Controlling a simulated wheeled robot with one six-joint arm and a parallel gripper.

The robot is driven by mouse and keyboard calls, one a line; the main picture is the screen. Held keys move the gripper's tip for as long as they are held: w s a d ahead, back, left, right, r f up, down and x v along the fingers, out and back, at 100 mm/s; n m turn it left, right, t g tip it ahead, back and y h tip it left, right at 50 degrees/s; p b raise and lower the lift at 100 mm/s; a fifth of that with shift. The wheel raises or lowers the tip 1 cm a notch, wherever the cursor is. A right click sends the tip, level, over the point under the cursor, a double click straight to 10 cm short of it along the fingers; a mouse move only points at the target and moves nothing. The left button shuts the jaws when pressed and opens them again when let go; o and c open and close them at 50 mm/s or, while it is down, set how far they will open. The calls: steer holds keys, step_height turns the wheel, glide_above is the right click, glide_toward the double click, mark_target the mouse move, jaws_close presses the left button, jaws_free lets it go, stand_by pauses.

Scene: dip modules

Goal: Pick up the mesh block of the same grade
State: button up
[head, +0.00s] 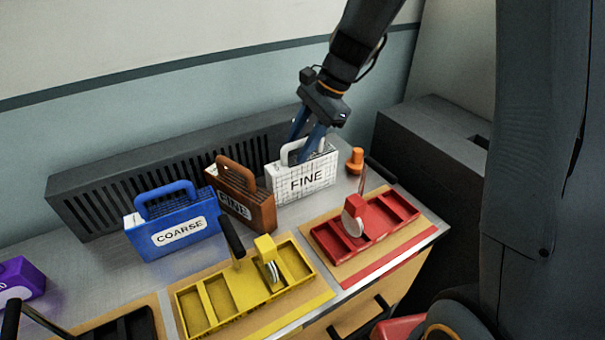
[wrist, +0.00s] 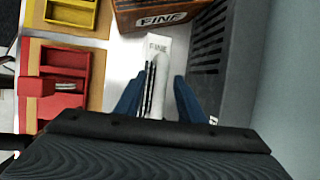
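A white mesh block (head: 318,178) marked FINE, with a grid pattern and a top handle, stands at the back right of the bench. A brown mesh block (head: 262,212), also marked FINE, stands just left of it. A blue mesh block (head: 150,240) marked COARSE is further left. My gripper (head: 301,152) is down at the white block's handle. In the wrist view my gripper (wrist: 158,82) has its blue fingers apart, one on each side of the white handle (wrist: 160,90), with gaps visible. The purple block (head: 25,277) at the far left has unreadable lettering.
Yellow (head: 215,300) and red (head: 330,242) compartment trays lie in front of the blocks; a black tray (head: 130,325) is further left. An orange knob (head: 355,161) stands right of the white block. A slotted dark panel (head: 100,185) runs behind the blocks.

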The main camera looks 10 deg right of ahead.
jaws_close()
